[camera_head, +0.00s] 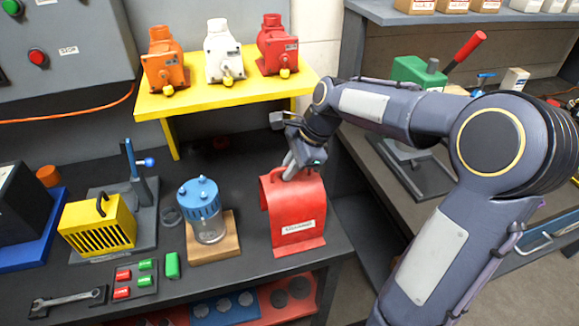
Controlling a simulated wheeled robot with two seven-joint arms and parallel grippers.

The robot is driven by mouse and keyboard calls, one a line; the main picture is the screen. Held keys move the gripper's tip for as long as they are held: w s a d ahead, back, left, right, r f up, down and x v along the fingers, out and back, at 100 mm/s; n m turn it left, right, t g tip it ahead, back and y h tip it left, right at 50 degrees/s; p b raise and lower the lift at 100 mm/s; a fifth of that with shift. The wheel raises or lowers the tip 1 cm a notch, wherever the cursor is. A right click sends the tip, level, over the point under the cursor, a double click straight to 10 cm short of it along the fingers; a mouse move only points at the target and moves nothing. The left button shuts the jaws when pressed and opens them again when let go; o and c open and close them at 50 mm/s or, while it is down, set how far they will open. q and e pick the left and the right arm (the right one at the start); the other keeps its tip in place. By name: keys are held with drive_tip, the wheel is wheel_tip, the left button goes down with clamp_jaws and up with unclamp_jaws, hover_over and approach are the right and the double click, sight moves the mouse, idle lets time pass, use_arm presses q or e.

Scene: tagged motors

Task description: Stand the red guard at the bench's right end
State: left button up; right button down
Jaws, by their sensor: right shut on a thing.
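The red guard (296,215) is an arched red cover with a white label on its front and a flange along the bottom. It stands upright at the right end of the dark bench (338,240). My right gripper (290,172) is at the top of the guard and shut on it; the fingertips are partly hidden by the guard's top edge. I cannot tell whether the guard's base touches the bench. My left gripper is not in view.
A jar with a blue lid (202,208) on a wooden block stands left of the guard. A yellow shelf (222,92) holding orange, white and red motors is behind. A second bench with a green press (418,72) is at the right, across a gap.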

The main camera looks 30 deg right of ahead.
drive_tip(key=c, duration=1.9)
unclamp_jaws()
drive_tip(key=o, duration=0.4)
drive_tip(key=v, duration=1.1)
drive_tip(key=s+a+f+n+t, duration=0.1)
drive_tip(key=s+a+f+n, duration=0.2)
drive_tip(key=s+n, duration=0.3)
drive_tip(key=s+a+f+n, duration=0.4)
drive_tip(key=s+n, duration=0.2)
drive_tip(key=s+a+f+n+t, duration=0.1)
drive_tip(key=s+a+f+n, duration=0.3)
drive_tip(key=s+n, duration=0.2)
drive_tip(key=shift+s+n+t, duration=0.3)
drive_tip(key=shift+s, duration=0.25)
